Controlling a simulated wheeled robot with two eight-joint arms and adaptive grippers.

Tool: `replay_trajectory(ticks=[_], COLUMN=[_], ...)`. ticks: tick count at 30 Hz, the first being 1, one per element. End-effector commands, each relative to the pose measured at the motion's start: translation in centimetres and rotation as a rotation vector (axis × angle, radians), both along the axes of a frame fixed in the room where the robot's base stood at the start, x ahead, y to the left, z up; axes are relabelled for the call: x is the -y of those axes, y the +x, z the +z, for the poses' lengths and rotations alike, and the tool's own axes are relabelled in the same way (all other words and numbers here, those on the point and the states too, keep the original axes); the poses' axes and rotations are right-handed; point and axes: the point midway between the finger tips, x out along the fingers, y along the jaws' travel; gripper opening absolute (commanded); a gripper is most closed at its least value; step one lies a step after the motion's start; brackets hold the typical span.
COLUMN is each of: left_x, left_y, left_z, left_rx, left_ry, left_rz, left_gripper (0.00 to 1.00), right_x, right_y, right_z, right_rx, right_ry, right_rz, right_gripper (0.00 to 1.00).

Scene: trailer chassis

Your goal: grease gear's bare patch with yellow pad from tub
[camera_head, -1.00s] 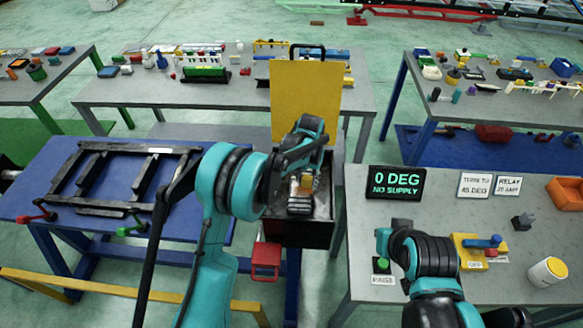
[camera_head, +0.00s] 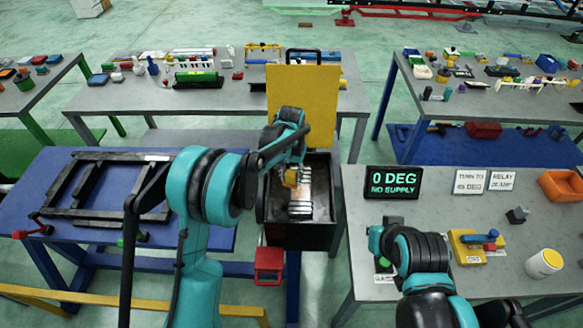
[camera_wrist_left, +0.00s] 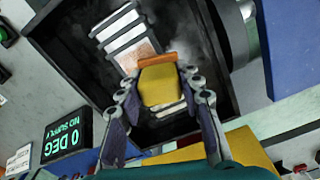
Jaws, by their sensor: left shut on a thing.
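My left gripper (camera_head: 288,160) is shut on the yellow pad, inside the open dark box. The pad (camera_wrist_left: 160,85) has an orange edge and sits between the fingertips in the left wrist view. The silver ribbed gear (camera_head: 300,208) lies in the box under the pad. Its coppery-brown patch (camera_wrist_left: 133,54) shows beside the pad, partly covered by it. Whether the pad touches the gear is unclear. The white tub with a yellow top (camera_head: 543,264) stands on the right bench. My right gripper (camera_head: 378,243) is by the green button; its fingers are not clear.
The dark box (camera_head: 334,218) has walls around the gear and a raised yellow lid (camera_head: 303,105) behind. A display (camera_head: 394,183) reads 0 DEG, NO SUPPLY. A yellow switch block (camera_head: 468,248) stands near my right arm. A black frame (camera_head: 100,185) lies on the blue table.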

Motion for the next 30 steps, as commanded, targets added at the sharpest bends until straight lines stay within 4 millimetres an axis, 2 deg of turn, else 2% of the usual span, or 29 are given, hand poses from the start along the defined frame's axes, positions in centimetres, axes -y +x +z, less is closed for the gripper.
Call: replay_trajectory(ticks=[6, 12, 30], left_x=[-0.3, -0.4, -0.5], left_y=[-0.1, -0.2, -0.2], left_z=[2.3, 3.6, 3.7], left_rx=[0.000, 0.000, 0.000], left_ry=[0.000, 0.000, 0.000], left_rz=[0.002, 0.003, 0.003], left_gripper=[0.09, 0.09, 0.09], right_x=[0.0, 0.0, 0.0], right_y=[0.0, 0.0, 0.0], right_z=[1.2, 1.9, 1.9], right_rx=[0.000, 0.000, 0.000], right_ry=[0.000, 0.000, 0.000], right_rz=[0.000, 0.000, 0.000], right_gripper=[0.00, 0.00, 0.00])
